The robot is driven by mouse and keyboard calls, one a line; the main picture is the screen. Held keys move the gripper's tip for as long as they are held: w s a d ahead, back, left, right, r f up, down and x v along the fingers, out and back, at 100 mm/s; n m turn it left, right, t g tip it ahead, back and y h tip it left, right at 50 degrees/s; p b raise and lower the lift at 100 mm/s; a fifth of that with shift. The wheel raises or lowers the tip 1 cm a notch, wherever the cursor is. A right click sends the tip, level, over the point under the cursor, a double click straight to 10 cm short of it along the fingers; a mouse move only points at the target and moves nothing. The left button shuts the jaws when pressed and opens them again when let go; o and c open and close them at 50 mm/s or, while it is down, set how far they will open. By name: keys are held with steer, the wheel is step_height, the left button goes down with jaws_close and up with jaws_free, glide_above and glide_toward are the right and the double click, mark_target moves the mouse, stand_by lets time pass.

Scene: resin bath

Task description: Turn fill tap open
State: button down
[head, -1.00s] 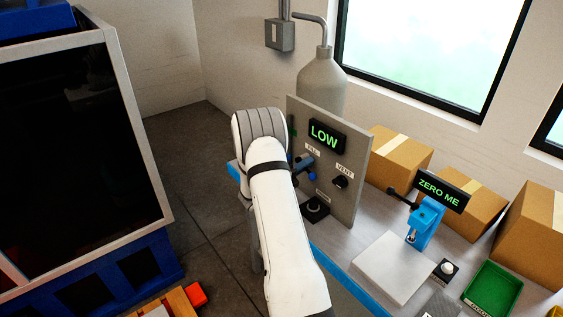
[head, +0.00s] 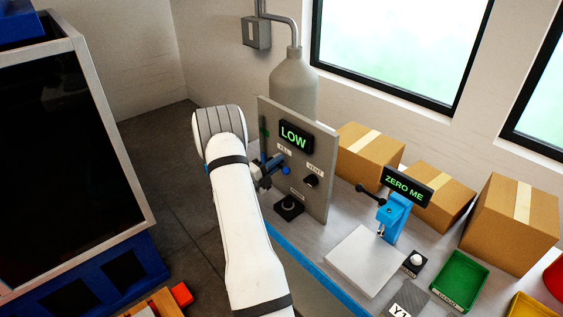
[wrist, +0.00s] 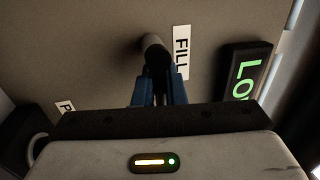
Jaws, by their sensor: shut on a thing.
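The fill tap (wrist: 153,50) is a dark knob or handle on a grey upright panel (head: 325,150), beside a white FILL label (wrist: 181,52). The label also shows in the head view (head: 284,148). My gripper (wrist: 160,85) has blue fingers, one on each side of the tap, and is shut on it. The fingers and the black palm hide part of the tap, so its exact angle cannot be told. In the head view my gripper (head: 268,169) is at the panel, partly hidden behind my white arm. A green LOW display (head: 294,137) is lit above.
A black vent knob (head: 312,180) is right of the fill tap. A grey tank (head: 294,85) stands behind the panel. The bench holds a white plate (head: 365,260), a blue stand with a ZERO ME display (head: 408,187), a green tray (head: 460,282) and cardboard boxes (head: 367,155).

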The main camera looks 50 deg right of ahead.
steer(key=shift+w+a+f, duration=0.15)
steer(key=c, duration=1.7)
jaws_free()
steer(key=shift+w+a, duration=0.1)
steer(key=shift+a, duration=0.1)
steer(key=shift+o, duration=0.6)
steer(key=shift+d, duration=0.25)
steer(key=shift+s, duration=0.2)
steer(key=b+v, duration=0.2)
steer(key=v, duration=0.5)
steer(key=shift+a, duration=0.4)
